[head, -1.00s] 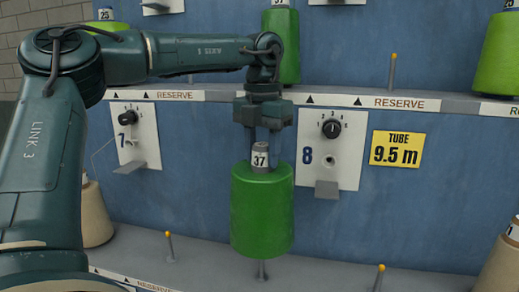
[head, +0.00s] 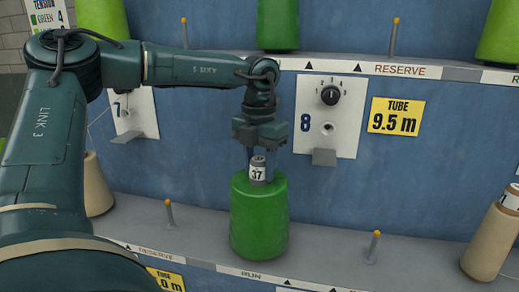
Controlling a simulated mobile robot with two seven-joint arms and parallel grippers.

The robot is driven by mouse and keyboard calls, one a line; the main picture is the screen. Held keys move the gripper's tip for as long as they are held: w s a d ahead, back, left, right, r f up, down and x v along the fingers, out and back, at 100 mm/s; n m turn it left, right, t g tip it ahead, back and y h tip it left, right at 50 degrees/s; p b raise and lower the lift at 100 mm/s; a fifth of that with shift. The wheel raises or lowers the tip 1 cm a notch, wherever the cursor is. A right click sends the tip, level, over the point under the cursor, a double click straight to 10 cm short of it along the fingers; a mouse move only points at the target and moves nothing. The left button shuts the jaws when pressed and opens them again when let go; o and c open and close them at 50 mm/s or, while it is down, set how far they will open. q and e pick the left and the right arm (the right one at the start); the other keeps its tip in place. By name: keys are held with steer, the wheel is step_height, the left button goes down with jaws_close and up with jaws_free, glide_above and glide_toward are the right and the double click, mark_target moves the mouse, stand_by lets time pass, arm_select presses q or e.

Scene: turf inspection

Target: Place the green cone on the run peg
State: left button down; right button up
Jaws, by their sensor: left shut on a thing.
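The green cone (head: 259,218) stands upright at the lower shelf, with a pale tube top marked 37. My left gripper (head: 258,160) points down from above and is shut on that tube top. The cone's base appears at or very near the shelf surface, just behind the RUN label (head: 251,275). The run peg there is hidden by the cone, so I cannot see how far down the cone sits on it. My right gripper is not in view.
Bare pegs (head: 170,214) and (head: 374,246) stand left and right of the cone. Beige cones (head: 96,188) and (head: 492,243) flank them. Above is the RESERVE shelf (head: 400,70) with green cones (head: 278,25) and a bare peg (head: 394,36). Panel 8 (head: 328,115) projects slightly behind.

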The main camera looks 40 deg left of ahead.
arm_select(q)
steer(key=shift+w, duration=0.25)
steer(key=shift+f, duration=0.25)
steer(key=c, duration=1.2)
jaws_free()
steer(key=shift+s+f, duration=0.1)
steer(key=o, duration=0.3)
steer(key=shift+o, duration=0.2)
steer(key=shift+r, duration=0.6)
step_height(320, 180, up, 11)
